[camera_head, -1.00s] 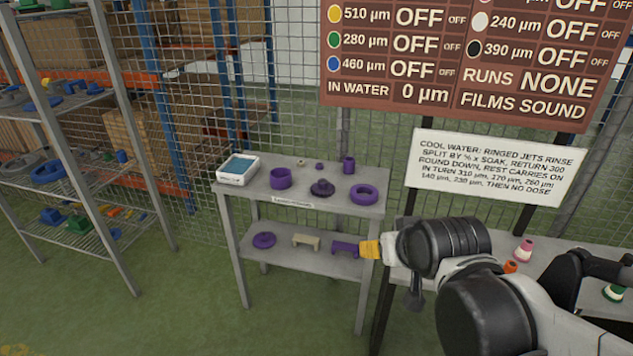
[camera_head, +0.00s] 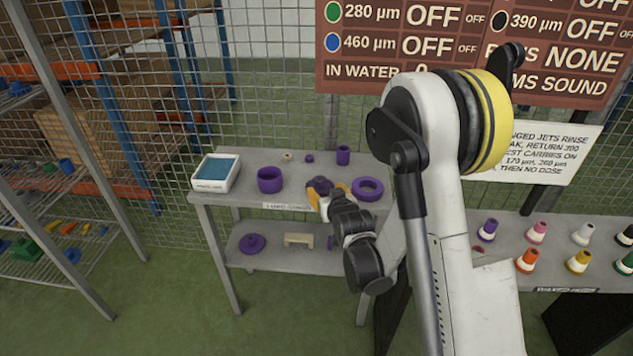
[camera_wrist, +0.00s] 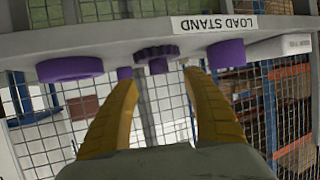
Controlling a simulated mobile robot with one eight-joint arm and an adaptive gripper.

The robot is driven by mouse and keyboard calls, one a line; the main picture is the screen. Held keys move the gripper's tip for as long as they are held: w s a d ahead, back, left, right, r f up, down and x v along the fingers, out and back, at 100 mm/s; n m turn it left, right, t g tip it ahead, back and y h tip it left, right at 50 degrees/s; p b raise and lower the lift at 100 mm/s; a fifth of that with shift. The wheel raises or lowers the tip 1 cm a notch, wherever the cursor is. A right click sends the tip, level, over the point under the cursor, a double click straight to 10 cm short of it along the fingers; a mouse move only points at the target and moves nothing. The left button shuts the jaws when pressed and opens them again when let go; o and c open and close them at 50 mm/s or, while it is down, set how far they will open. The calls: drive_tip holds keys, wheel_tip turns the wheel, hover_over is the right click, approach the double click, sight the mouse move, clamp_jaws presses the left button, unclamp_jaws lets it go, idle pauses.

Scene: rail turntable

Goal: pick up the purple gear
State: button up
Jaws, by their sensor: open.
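The dark purple gear (camera_head: 318,183) lies on the top shelf of the grey stand (camera_head: 240,201), near its front edge. My gripper (camera_head: 327,193), with yellow fingers, is open at that front edge and partly hides the gear in the head view. In the wrist view, which looks upside down, the toothed gear (camera_wrist: 157,54) shows ahead of and between the two open fingers (camera_wrist: 160,77). The fingertips look short of the gear, with nothing between them. Whether they touch it cannot be told.
A purple ring (camera_head: 368,188) is close right of the gear and a purple cup (camera_head: 270,180) is to its left. A white tray (camera_head: 215,173) is at the left end. Coloured cones (camera_head: 535,232) stand on the right table.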

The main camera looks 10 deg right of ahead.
sight(321, 180)
drive_tip(key=x, duration=0.3)
drive_tip(key=shift+w, duration=0.15)
drive_tip(key=x, duration=0.1)
drive_tip(key=b+x, duration=0.1)
drive_tip(key=x, duration=0.1)
drive_tip(key=b+x, duration=0.1)
drive_tip(key=x, duration=0.1)
drive_tip(key=shift+w+d+r, duration=0.15)
drive_tip(key=shift+w+r, duration=0.1)
drive_tip(key=shift+w, duration=0.05)
drive_tip(key=shift+r, duration=0.1)
clamp_jaws()
